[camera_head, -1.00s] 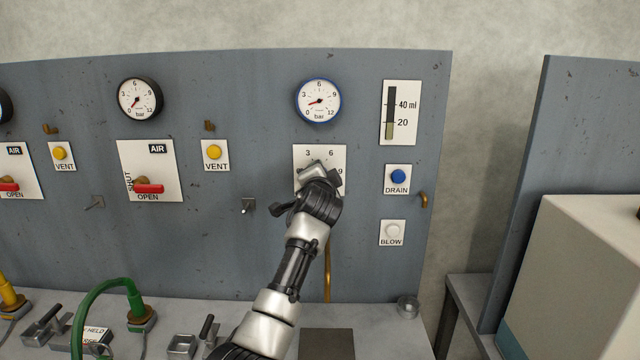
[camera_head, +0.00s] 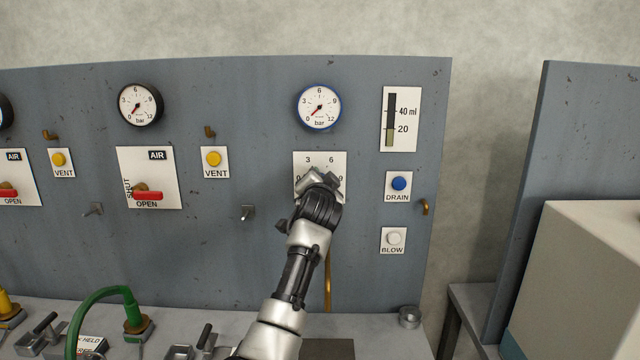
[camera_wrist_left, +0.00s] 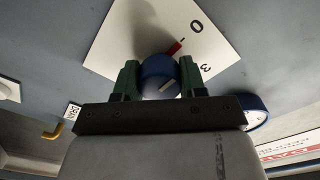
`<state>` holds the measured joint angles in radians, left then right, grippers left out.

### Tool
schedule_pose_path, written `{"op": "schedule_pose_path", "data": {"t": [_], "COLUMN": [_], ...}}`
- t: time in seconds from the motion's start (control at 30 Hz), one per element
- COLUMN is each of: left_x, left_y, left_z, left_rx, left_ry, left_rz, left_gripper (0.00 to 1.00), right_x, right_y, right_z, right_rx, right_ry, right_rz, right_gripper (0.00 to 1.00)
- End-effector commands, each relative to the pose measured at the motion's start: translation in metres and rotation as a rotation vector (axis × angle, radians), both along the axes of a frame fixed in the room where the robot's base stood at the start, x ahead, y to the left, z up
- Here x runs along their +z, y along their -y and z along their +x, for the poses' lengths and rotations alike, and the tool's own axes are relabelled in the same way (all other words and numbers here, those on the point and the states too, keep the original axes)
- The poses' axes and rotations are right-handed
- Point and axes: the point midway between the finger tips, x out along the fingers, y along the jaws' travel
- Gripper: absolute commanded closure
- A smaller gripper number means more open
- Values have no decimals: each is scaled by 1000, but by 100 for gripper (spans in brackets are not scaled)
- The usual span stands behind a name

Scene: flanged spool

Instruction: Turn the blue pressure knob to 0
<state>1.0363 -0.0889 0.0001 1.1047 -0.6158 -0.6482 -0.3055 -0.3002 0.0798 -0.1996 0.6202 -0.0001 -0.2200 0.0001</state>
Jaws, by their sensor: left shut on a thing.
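The blue pressure knob (camera_wrist_left: 158,74) sits on a white dial plate, which shows in the head view (camera_head: 335,160) and in the left wrist view (camera_wrist_left: 125,45). Its red pointer aims close to the printed 0. My left gripper (camera_wrist_left: 160,84) is shut on the knob, with one green finger on each side. In the head view the gripper (camera_head: 318,182) covers the knob and part of the scale. The blue-rimmed gauge (camera_head: 319,107) above has its needle at lower left, near 0. My right gripper is not in view.
Right of the plate are a level gauge (camera_head: 400,119), a blue DRAIN button (camera_head: 399,184) and a white BLOW button (camera_head: 393,238). A yellow VENT button (camera_head: 213,159) and a red lever (camera_head: 147,196) lie left. A small hook (camera_head: 247,213) sticks out nearby.

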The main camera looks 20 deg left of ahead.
Motion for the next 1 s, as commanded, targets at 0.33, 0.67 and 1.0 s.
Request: {"op": "schedule_pose_path", "data": {"t": [0.33, 0.67, 1.0], "left_x": [-2, -2, -4], "left_y": [0, 3, 17], "left_z": [0, -8, -57], "left_rx": [0, 1, -1], "left_ry": [-4, -1, -1], "left_rz": [-2, 0, -2], "left_gripper": [33, 33, 33], "right_x": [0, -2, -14], "right_y": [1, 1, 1], "right_z": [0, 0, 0], "right_rx": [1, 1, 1], "right_ry": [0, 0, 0], "right_rz": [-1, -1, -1], "right_gripper": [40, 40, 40]}}
